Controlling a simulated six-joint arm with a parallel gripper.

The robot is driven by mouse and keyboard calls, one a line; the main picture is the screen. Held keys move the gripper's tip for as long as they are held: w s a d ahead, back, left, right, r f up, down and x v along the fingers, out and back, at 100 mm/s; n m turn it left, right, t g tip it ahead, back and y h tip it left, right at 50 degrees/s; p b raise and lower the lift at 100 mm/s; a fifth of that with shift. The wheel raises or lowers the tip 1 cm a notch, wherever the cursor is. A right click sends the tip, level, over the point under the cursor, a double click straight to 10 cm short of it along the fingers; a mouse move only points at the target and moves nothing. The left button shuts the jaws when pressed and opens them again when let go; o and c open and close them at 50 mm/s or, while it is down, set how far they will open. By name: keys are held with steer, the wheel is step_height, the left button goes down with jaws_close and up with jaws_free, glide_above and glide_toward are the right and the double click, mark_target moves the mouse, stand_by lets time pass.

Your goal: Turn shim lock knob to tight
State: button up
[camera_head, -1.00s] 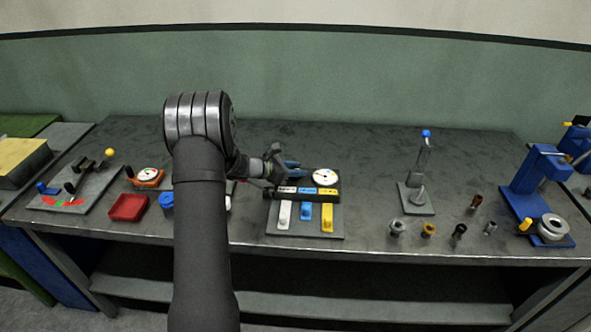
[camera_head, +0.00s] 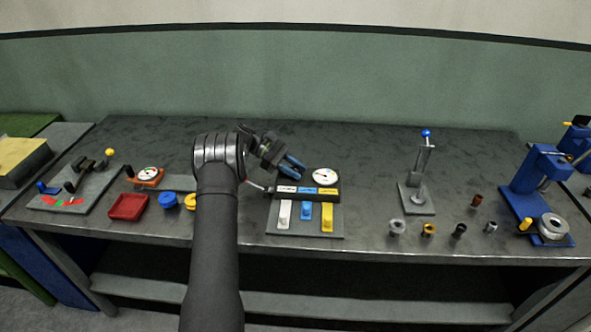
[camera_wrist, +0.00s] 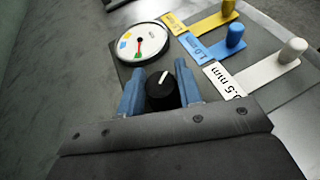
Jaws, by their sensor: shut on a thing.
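The shim lock knob (camera_wrist: 161,90) is black with a white pointer line and shows in the wrist view between the two blue fingers of my gripper (camera_wrist: 161,95). The gripper is shut on it. In the head view my gripper (camera_head: 292,170) is at the back left of the shim block, and the knob is hidden there. Beside the knob is a round white dial (camera_wrist: 142,42) with coloured patches and a needle; it also shows in the head view (camera_head: 325,176). White (camera_wrist: 270,68), blue (camera_wrist: 215,46) and yellow (camera_wrist: 205,22) shim tabs lie beyond, the white one marked 0.5 mm.
The grey bench (camera_head: 365,150) has free room behind the shim block. A stand with a blue ball (camera_head: 426,133) is to the right, with several small pegs near it. A red tray (camera_head: 128,207) and blue cup (camera_head: 168,201) are to the left.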

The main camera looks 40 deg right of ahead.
mark_target(297, 170)
steer(key=shift+m+g+y, duration=0.3)
steer(key=shift+m+y, duration=0.3)
steer(key=o, duration=1)
steer(key=shift+c, duration=0.2)
steer(key=shift+r, duration=0.1)
steer(key=r, duration=0.4)
steer(key=shift+s+r, duration=0.25)
steer(key=shift+s, duration=0.1)
steer(key=s+d+r, duration=0.2)
steer(key=s+r, duration=0.4)
steer(key=s, duration=0.4)
steer(key=shift+s+r, duration=0.15)
steer(key=shift+s, duration=0.25)
